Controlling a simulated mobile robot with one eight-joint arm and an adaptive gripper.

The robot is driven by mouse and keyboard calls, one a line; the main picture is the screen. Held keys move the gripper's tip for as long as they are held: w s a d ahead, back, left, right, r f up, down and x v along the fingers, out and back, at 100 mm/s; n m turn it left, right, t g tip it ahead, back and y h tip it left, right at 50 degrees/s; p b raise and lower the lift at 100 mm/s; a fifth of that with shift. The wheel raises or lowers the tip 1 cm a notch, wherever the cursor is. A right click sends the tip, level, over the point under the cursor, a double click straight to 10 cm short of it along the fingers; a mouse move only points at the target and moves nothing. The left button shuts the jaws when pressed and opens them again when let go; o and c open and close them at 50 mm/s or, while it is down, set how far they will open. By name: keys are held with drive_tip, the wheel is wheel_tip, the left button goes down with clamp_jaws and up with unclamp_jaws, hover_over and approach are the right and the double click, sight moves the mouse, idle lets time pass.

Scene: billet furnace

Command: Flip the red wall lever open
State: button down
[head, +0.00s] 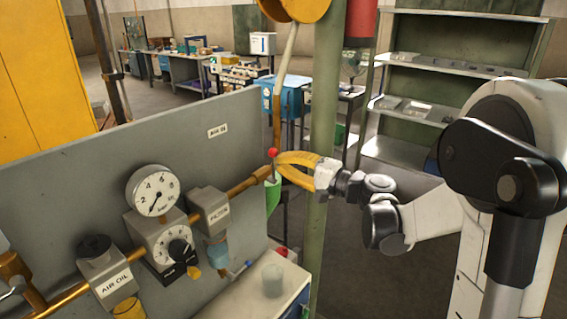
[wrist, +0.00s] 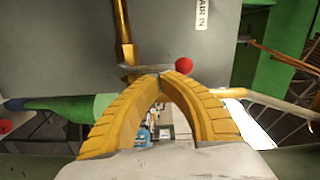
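The red wall lever is a thin metal bar with a red ball end (head: 272,153), near the right edge of the grey panel, by the brass pipe. In the wrist view its red ball (wrist: 184,65) is just above and right of my fingertips, with the bar running left from it. My gripper (head: 277,162) has yellow ribbed fingers and reaches in from the right. In the wrist view the fingertips (wrist: 160,74) meet, with nothing seen held between them. The tips look very close to the bar; I cannot tell whether they touch it.
The grey panel (head: 110,165) carries a pressure gauge (head: 153,190), a filter unit (head: 210,212) and brass pipes. A green hose end (head: 272,195) hangs just below the lever. A green post (head: 323,100) stands close behind my gripper. A low cabinet with a cup (head: 272,280) is below.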

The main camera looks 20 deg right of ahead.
sight(273, 169)
drive_tip(key=shift+s+a+r+n, duration=0.1)
drive_tip(key=shift+s+a+n, duration=0.1)
drive_tip(key=shift+n, duration=0.4)
drive_tip(key=a+n, duration=0.1)
drive_tip(key=n, duration=0.1)
drive_tip(key=s+a+n, duration=0.1)
drive_tip(key=n, duration=0.1)
drive_tip(key=s+n, duration=0.1)
drive_tip(key=n, duration=0.2)
drive_tip(key=shift+a+h, duration=0.3)
drive_tip(key=shift+a, duration=0.1)
drive_tip(key=f+n, duration=0.1)
drive_tip(key=n, duration=0.1)
drive_tip(key=s+a+n+b, duration=0.1)
drive_tip(key=n, duration=0.1)
drive_tip(key=a+f+n+b, duration=0.1)
drive_tip(key=n, duration=0.1)
drive_tip(key=shift+s+a+f+n+h, duration=0.15)
drive_tip(key=shift+s+f+n+h, duration=0.15)
drive_tip(key=shift+n, duration=0.1)
drive_tip(key=shift+a+f, duration=0.1)
drive_tip(key=shift+f, duration=0.1)
idle(0.7)
